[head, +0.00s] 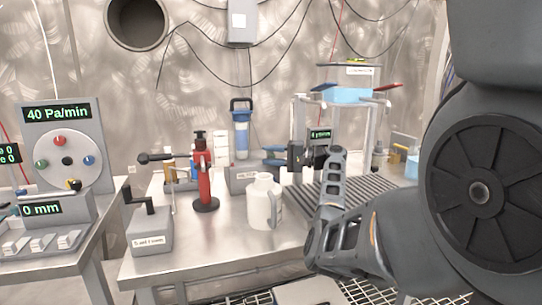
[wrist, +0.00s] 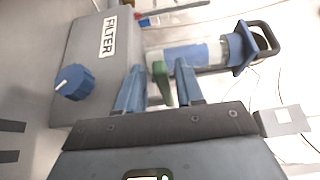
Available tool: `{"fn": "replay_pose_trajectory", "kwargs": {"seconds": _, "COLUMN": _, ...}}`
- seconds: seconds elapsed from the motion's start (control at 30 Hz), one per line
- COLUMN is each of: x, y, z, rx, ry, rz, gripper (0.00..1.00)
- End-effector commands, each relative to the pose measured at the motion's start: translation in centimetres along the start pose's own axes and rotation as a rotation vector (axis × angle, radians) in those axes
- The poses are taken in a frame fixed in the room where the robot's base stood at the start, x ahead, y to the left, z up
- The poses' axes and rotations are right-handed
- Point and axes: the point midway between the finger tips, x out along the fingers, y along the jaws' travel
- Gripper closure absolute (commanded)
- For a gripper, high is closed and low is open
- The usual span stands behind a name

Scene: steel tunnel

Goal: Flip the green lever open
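The green lever (wrist: 161,83) shows in the wrist view as a short green bar, between the two blue fingers of my gripper (wrist: 158,82). A gap shows between the lever and the left finger; the right finger is very close to it, and I cannot tell if they touch. My gripper is open. In the head view my gripper (head: 270,155) reaches left to the filter unit (head: 241,138), a clear and blue cylinder with a dark handle on a grey base. I cannot make out the lever there. The wrist view shows the unit's grey box (wrist: 84,45) labelled FILTER.
A blue knob (wrist: 73,82) is on the filter box. On the bench, a red bottle-like device (head: 203,175) and a white jug (head: 263,202) stand in front of the filter. A ribbed platform with a frame (head: 375,140) is at right, behind my arm.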

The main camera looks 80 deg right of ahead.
Motion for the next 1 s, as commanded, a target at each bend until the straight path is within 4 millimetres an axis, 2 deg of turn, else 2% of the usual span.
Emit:
{"fn": "replay_pose_trajectory", "kwargs": {"seconds": 0.33, "x": -0.3, "y": -0.2, "z": -0.1, "rx": -0.003, "ry": 0.001, "rz": -0.002, "gripper": 0.62}}
{"fn": "replay_pose_trajectory", "kwargs": {"seconds": 0.7, "x": -5.8, "y": -0.2, "z": -0.1, "rx": -0.003, "ry": 0.002, "rz": -0.002, "gripper": 0.62}}
{"fn": "replay_pose_trajectory", "kwargs": {"seconds": 0.83, "x": -7.2, "y": -0.1, "z": 0.0, "rx": -0.002, "ry": 0.001, "rz": -0.001, "gripper": 0.62}}
{"fn": "replay_pose_trajectory", "kwargs": {"seconds": 1.0, "x": -7.8, "y": -0.1, "z": 0.0, "rx": -0.002, "ry": 0.000, "rz": -0.001, "gripper": 0.62}}
